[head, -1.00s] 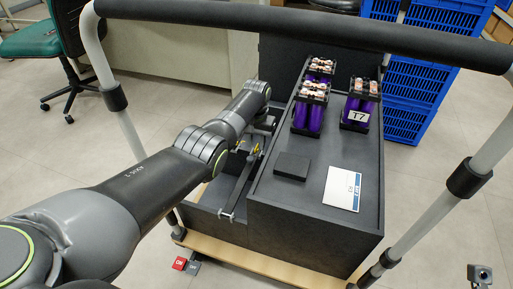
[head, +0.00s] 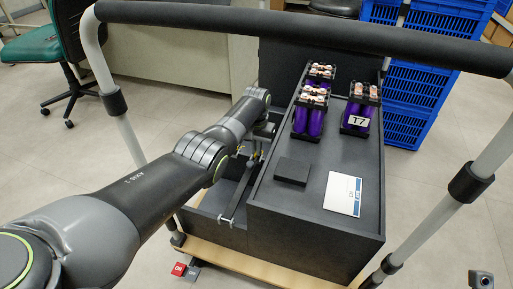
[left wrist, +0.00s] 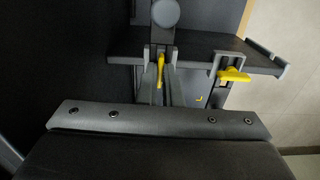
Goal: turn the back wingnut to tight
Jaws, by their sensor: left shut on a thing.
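In the left wrist view two yellow wingnuts show. One (left wrist: 160,70) stands edge-on between the two grey fingertips of my left gripper (left wrist: 160,58). The fingers are shut on it. The other wingnut (left wrist: 234,75) lies to the right with its wings sideways, on a grey bracket, apart from the fingers. In the head view my left gripper (head: 254,150) reaches down into the low left part of the dark cabinet; its tips are small and partly hidden by my arm. Which wingnut is the back one is hard to tell from the head view. My right gripper is not in view.
The cabinet's raised top (head: 270,207) stands close right of my left gripper. It carries purple cell packs (head: 357,115), a black block (head: 293,171) and a white card (head: 343,193). Blue crates (head: 410,100) stand behind. A dark bar (head: 300,40) crosses above.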

